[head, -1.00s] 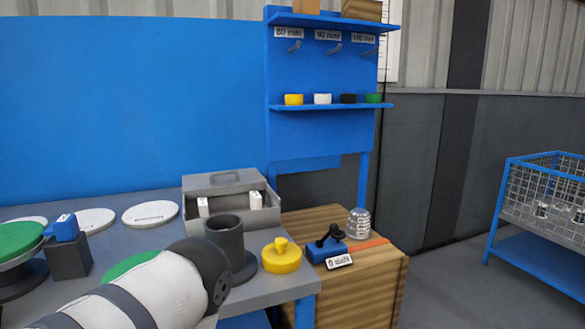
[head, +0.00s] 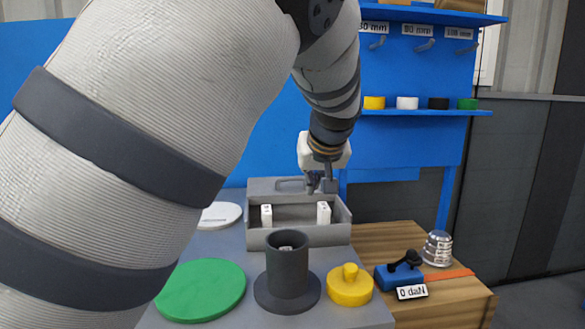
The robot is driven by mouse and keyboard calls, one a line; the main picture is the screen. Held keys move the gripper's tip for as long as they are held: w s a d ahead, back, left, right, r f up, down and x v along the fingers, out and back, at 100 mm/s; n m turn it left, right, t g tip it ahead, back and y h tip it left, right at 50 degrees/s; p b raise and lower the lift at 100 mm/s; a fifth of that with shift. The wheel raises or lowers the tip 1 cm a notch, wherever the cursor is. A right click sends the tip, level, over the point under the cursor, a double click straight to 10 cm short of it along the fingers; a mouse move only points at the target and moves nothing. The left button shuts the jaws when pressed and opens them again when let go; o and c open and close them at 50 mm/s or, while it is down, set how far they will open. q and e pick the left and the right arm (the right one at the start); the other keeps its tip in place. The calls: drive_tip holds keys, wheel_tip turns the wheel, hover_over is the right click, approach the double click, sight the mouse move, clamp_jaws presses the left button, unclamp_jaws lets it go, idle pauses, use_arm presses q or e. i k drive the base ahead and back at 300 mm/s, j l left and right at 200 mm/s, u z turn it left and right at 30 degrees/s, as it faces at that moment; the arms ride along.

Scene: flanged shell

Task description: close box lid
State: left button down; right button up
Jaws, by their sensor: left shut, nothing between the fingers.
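The grey box (head: 338,234) stands on the grey workbench behind the dark flanged cylinder. Its lid (head: 257,188) is open, standing up at the back edge, with a handle near its top. Two white labelled blocks (head: 323,212) show inside the box. My left gripper (head: 322,190) points down at the right part of the lid, above the box's right half. It is shut and empty; I cannot tell whether it touches the lid. My left arm covers the left of the view. My right gripper is out of view.
A dark flanged cylinder (head: 287,272) stands in front of the box, with a yellow knobbed disc (head: 350,285) to its right and a green disc (head: 200,290) to its left. A blue clamp (head: 398,276) and a clear ribbed dome (head: 437,248) sit on the wooden cabinet.

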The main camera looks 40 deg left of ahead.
sight(282, 189)
drive_tip(key=i+j, duration=0.2)
drive_tip(key=j, duration=0.2)
drive_tip(key=i+j, duration=0.2)
drive_tip(key=j, duration=0.2)
drive_tip(key=i+j, duration=0.2)
drive_tip(key=j, duration=0.15)
